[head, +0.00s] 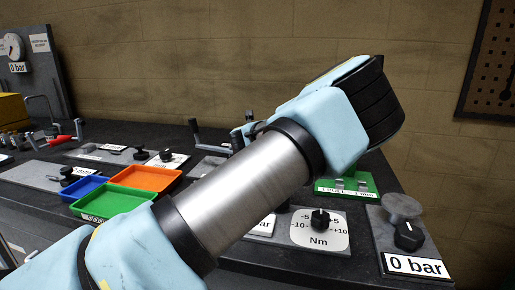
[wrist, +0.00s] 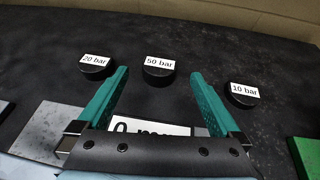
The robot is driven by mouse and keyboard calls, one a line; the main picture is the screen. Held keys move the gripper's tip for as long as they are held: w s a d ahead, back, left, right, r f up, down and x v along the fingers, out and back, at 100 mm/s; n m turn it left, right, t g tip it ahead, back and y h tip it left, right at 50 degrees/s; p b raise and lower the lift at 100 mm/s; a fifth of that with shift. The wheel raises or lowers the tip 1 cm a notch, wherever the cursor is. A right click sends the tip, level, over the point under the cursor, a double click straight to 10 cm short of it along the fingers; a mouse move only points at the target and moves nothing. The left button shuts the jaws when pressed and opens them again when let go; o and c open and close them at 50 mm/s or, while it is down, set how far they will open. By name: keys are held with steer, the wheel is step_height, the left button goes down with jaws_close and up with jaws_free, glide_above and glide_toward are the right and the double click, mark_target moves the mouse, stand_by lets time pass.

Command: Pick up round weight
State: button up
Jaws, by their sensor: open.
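Three black round weights with white labels lie on the dark bench in the wrist view. The "20 bar" weight (wrist: 95,72) is at left, the "50 bar" weight (wrist: 158,78) is in the middle, and the "10 bar" weight (wrist: 241,100) is at right. My gripper (wrist: 160,73) is open, with its two teal fingers spread and nothing held between them. The "50 bar" weight appears beyond the gap between the fingertips. The other two lie outside the fingers. In the head view my arm hides the weights and the gripper.
In the head view, green (head: 112,203) and orange (head: 146,178) trays stand at left. A knob panel (head: 319,229) and a "0 bar" gauge plate (head: 415,264) are at right. The wall lies behind.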

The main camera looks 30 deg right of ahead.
steer(key=shift+f, duration=0.85)
steer(key=shift+w+d+p, duration=0.35)
steer(key=shift+w+d, duration=0.05)
steer(key=shift+w, duration=0.15)
steer(key=shift+w+d+f, duration=0.3)
steer(key=shift+w, duration=0.1)
steer(key=shift+p+x, duration=0.95)
steer(key=shift+x, duration=1.5)
steer(key=shift+f, duration=0.1)
jaws_close()
